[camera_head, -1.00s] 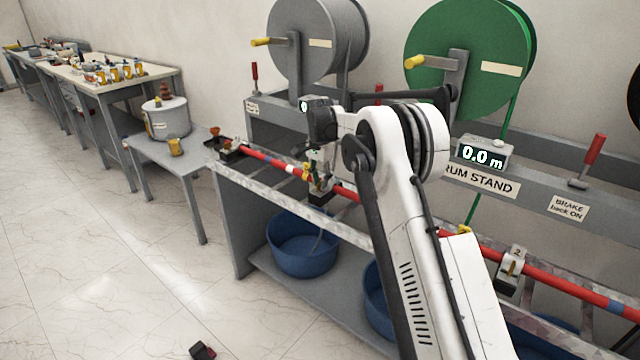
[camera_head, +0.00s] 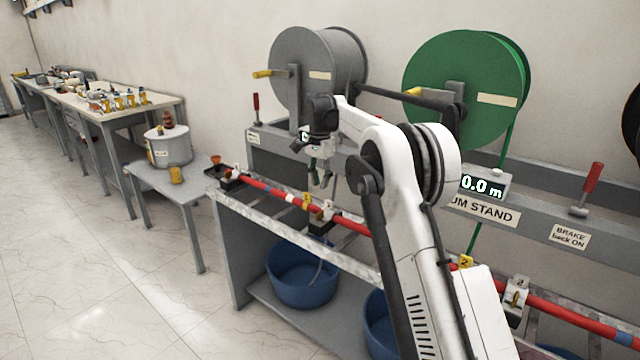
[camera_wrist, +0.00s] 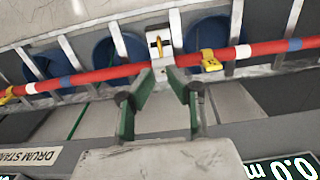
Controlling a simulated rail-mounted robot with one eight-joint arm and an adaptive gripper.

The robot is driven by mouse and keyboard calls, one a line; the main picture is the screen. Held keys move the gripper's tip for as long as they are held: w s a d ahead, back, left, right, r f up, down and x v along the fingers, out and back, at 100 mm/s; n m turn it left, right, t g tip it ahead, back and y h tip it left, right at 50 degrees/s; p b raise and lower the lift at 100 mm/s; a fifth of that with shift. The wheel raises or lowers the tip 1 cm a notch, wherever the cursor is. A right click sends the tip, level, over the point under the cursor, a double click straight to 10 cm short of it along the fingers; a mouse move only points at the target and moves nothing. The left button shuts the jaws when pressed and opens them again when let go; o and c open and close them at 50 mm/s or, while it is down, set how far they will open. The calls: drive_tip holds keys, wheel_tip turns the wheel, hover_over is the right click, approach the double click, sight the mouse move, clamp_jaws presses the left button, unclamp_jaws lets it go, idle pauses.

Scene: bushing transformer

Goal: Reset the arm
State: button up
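My white arm reaches over the ladder-like rack from the right in the head view. My gripper (camera_head: 322,182) points down above the red rod (camera_head: 355,227), clear of it. In the wrist view my gripper (camera_wrist: 161,76) has two green-sided fingers with a gap between their tips and nothing held in it. A white clamp block (camera_wrist: 160,45) with a yellow part sits on the rod just beyond the fingertips. The same clamp (camera_head: 322,217) shows below the gripper in the head view. A yellow tag (camera_wrist: 210,60) hangs on the rod to the right of the clamp.
A grey drum (camera_head: 310,85) and a green drum (camera_head: 455,90) stand behind the arm on the drum stand (camera_head: 500,212). Blue tubs (camera_head: 300,277) sit on the lower shelf. A small table (camera_head: 165,182) holds a grey pot (camera_head: 168,147). The floor at left is clear.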

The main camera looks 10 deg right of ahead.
drive_tip(key=s+r+n+t, duration=0.25)
drive_tip(key=s+r, duration=0.55)
drive_tip(key=s, duration=0.5)
drive_tip(key=s+r+n+t, duration=0.1)
drive_tip(key=s+r+n, duration=0.2)
drive_tip(key=s+r, duration=0.65)
drive_tip(key=s+f+n+t, duration=0.1)
drive_tip(key=s+f, duration=0.3)
drive_tip(key=s, duration=0.6)
drive_tip(key=s+f+n+t, duration=0.1)
drive_tip(key=s+f, duration=0.4)
drive_tip(key=s, duration=0.5)
drive_tip(key=s+f+n+t, duration=0.1)
drive_tip(key=s+f, duration=0.3)
drive_tip(key=s, duration=0.6)
drive_tip(key=shift+s+f+n, duration=0.3)
drive_tip(key=shift+f+n, duration=0.05)
drive_tip(key=shift+n, duration=0.5)
drive_tip(key=shift+t, duration=0.25)
